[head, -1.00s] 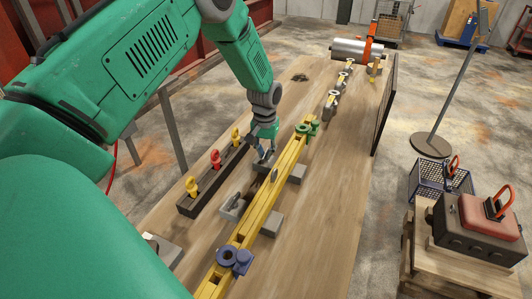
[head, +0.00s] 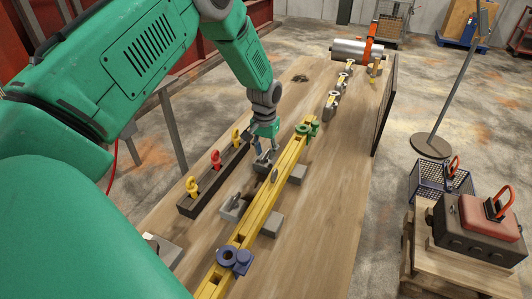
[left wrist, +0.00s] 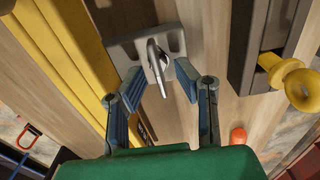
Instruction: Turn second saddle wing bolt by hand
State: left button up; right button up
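In the left wrist view a grey metal wing bolt (left wrist: 157,62) stands on a light grey saddle block (left wrist: 123,46) beside the yellow beam (left wrist: 70,45). My left gripper (left wrist: 160,84) is open, with one blue fingertip on each side of the wing. I cannot tell whether either fingertip touches it. In the head view the left gripper (head: 265,150) points down over a grey saddle (head: 263,166) left of the yellow beam (head: 262,205); the wing is too small to make out there. Another grey saddle (head: 232,208) lies nearer along the beam. My right gripper is not in view.
A dark rack (head: 206,190) with yellow and red knobs runs close on the left of the gripper. Blue (head: 235,260) and green (head: 305,130) fittings sit on the beam. The wooden tabletop (head: 325,205) right of the beam is mostly clear.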

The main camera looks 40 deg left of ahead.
aim_at(265, 154)
pick_arm(q)
jog(key=shift+s+f, duration=0.1)
jog(key=shift+s, duration=0.05)
notch_tip(265, 154, up, 12)
dwell(0.6)
jog(key=shift+f, duration=0.15)
dwell(0.3)
